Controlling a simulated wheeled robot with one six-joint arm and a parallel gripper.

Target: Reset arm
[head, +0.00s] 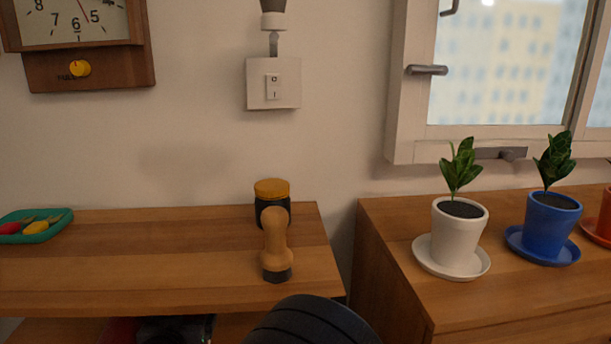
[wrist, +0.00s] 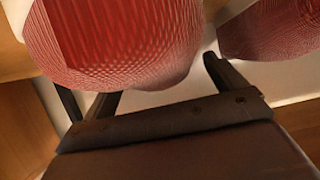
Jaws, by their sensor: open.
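My gripper (wrist: 158,85) shows in the wrist view with its jaws spread. The right finger is in plain view, and the left one is partly covered by a large red textured object (wrist: 125,45). That red object is very close to the camera, and I cannot tell whether it touches the fingers. A second red textured object (wrist: 275,28) is at the upper right. I cannot tell what either is. My gripper does not show in the head view.
A wooden shelf (head: 150,257) holds a yellow-lidded dark jar (head: 271,189), a wooden grinder (head: 276,247) and a green tray (head: 48,232). The cabinet at right (head: 385,235) holds a white plant pot (head: 459,238) and a blue one (head: 552,226). Shelf wood between tray and grinder is clear.

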